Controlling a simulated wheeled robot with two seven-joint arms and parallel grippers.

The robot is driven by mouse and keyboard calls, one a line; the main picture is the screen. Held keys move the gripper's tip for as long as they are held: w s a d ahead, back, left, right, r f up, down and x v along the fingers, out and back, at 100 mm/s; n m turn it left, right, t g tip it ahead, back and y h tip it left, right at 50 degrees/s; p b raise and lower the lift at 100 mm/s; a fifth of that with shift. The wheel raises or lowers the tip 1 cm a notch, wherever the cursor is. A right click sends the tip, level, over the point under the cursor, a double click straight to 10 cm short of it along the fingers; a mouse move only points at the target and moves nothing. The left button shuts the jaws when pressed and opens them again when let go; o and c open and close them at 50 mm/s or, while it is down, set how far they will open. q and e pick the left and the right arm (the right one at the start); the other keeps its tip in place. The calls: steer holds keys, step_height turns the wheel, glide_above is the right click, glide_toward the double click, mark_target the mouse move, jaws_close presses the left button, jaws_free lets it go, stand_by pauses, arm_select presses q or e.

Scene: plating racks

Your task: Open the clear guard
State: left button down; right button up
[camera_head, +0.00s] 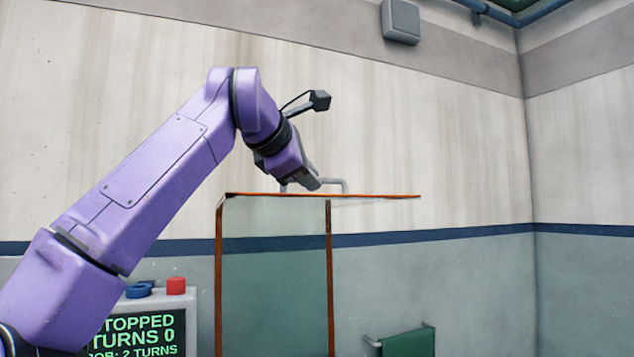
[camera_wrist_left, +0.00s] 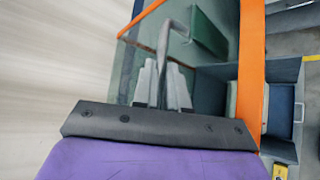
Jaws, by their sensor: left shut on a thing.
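The clear guard (camera_head: 385,197) shows nearly edge-on in the head view, as a thin orange-edged strip at the top of a clear, orange-framed case (camera_head: 272,280). The strip lies about level and reaches right past the case's right post. A grey bar handle (camera_head: 345,185) stands on it. My left gripper (camera_head: 312,184) is shut on this handle, reaching down from the upper left. In the left wrist view its fingers (camera_wrist_left: 162,88) close around the handle (camera_wrist_left: 165,40), and orange edging (camera_wrist_left: 251,70) runs alongside. The fingers partly hide the handle. My right gripper is not in view.
A panel (camera_head: 133,335) reading "STOPPED", "TURNS 0" stands at lower left, with a red button (camera_head: 176,286) and a blue knob (camera_head: 139,291) on top. A green cloth (camera_head: 408,342) hangs on a rail at lower right. The wall behind is bare near the arm.

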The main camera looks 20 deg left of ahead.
arm_select(q)
steer(key=shift+f, duration=0.1)
steer(key=c, duration=1.6)
jaws_free()
steer(key=o, duration=0.4)
steer(key=shift+w+a, duration=0.1)
steer(key=shift+w, duration=0.05)
steer(key=shift+o, duration=0.2)
steer(key=v, duration=1.1)
steer(key=shift+w+f, duration=0.1)
steer(key=shift+w, duration=0.1)
steer(key=shift+s, duration=0.1)
